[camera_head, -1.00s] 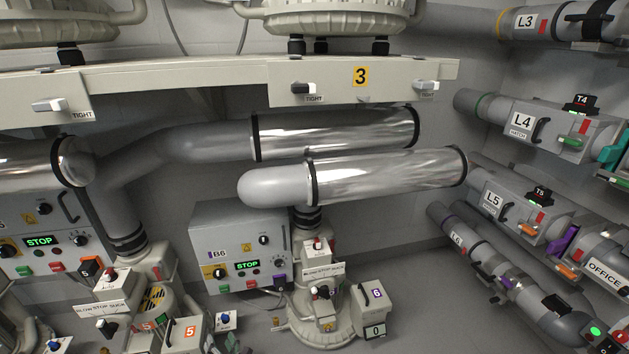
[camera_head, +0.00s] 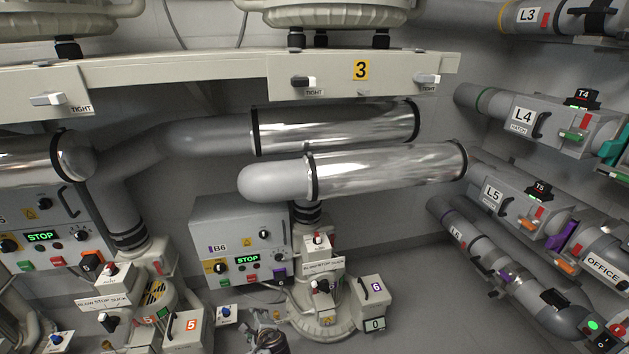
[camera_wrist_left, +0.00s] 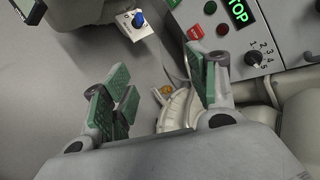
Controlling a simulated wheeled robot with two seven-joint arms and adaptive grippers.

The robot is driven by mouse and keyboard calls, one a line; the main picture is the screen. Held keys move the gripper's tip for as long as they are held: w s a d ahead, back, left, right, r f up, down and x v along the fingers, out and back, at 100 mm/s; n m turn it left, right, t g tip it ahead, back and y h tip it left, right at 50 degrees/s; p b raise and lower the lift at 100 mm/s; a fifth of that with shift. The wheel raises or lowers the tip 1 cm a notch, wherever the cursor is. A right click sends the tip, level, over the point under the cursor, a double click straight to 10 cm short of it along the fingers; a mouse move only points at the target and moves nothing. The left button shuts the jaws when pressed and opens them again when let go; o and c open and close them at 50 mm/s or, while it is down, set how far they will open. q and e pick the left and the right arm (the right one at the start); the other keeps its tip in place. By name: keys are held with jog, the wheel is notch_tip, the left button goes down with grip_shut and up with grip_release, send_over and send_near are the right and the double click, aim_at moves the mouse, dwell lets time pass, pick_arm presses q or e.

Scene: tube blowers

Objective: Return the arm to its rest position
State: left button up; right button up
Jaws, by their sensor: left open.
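My left gripper (camera_head: 266,330) shows at the bottom edge of the head view, small and partly cut off, in front of the floor left of the blower base marked 6. In the left wrist view its green-padded fingers (camera_wrist_left: 157,90) stand wide apart with nothing between them. Grey floor and a pale curved part lie beyond the fingers. My right gripper is not in view.
The B6 control box (camera_head: 238,245) with a lit STOP display stands behind the gripper. A blower base (camera_head: 322,325) is to its right, and a small blue-knobbed box (camera_head: 227,314) to its left. Silver tubes (camera_head: 385,172) hang above. Open floor lies at right.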

pick_arm(q)
jog(key=s+d+r+n+h, duration=0.3)
jog(key=d+r+n+h, duration=0.25)
jog(key=r, duration=0.45)
jog(key=s+d+r+n+h, duration=0.45)
jog(key=d+r+n, duration=0.25)
jog(key=r, duration=0.3)
jog(key=s+a+n+g, duration=0.1)
jog(key=s+a+n, duration=0.1)
jog(key=s+a, duration=0.35)
jog(key=s+a+f+g+y, duration=0.1)
jog(key=s+f+g, duration=0.2)
jog(key=s+f, duration=0.7)
jog(key=s+n+p, duration=0.1)
jog(key=s, duration=0.1)
jog(key=shift+s+f, duration=0.3)
jog(key=shift+s, duration=0.05)
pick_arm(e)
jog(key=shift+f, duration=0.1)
pick_arm(q)
jog(key=shift+a+f+p, duration=0.2)
jog(key=shift+f+p, duration=0.2)
jog(key=shift+p, duration=0.55)
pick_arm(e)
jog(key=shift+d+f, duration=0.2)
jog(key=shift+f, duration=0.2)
